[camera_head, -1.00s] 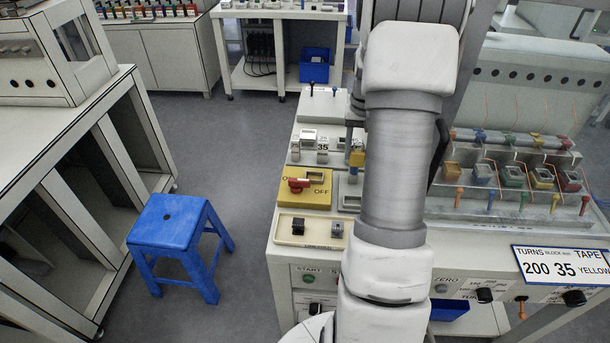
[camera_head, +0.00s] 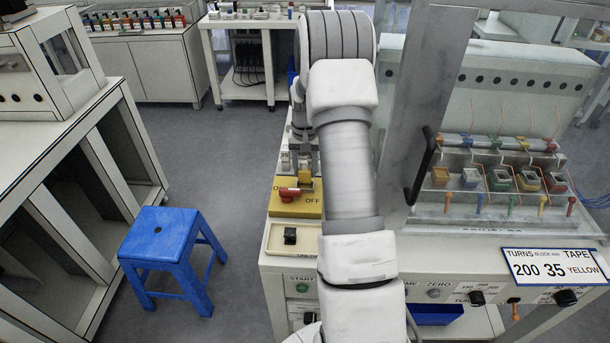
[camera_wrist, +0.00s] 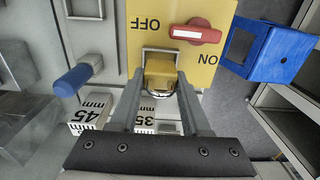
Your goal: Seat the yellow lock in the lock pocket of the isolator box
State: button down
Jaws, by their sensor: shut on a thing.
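The yellow isolator box (camera_head: 310,208) is on the bench's left side, with a red rotary switch (camera_head: 289,193) and ON/OFF lettering; the box (camera_wrist: 143,20) and switch (camera_wrist: 198,34) also show in the wrist view. The yellow lock (camera_wrist: 160,72) is between the fingers of my gripper (camera_wrist: 160,82), which is shut on it. The lock is at the metal-rimmed lock pocket (camera_wrist: 146,49) beside the switch and covers much of it. I cannot tell how deep the lock sits. In the head view the lock (camera_head: 304,183) shows left of my arm.
A blue-handled lever (camera_wrist: 75,78) stands close beside my gripper. Blocks marked 35 (camera_wrist: 145,115) and 45 (camera_wrist: 92,110) lie near the fingers. A cream tray (camera_head: 308,240) is in front of the box. A blue stool (camera_head: 172,240) stands on the floor at left.

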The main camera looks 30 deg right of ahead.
jog(key=shift+f, duration=1.25)
jog(key=shift+f, duration=0.2)
jog(key=shift+c, duration=1.8)
grip_release()
jog(key=shift+r, duration=0.1)
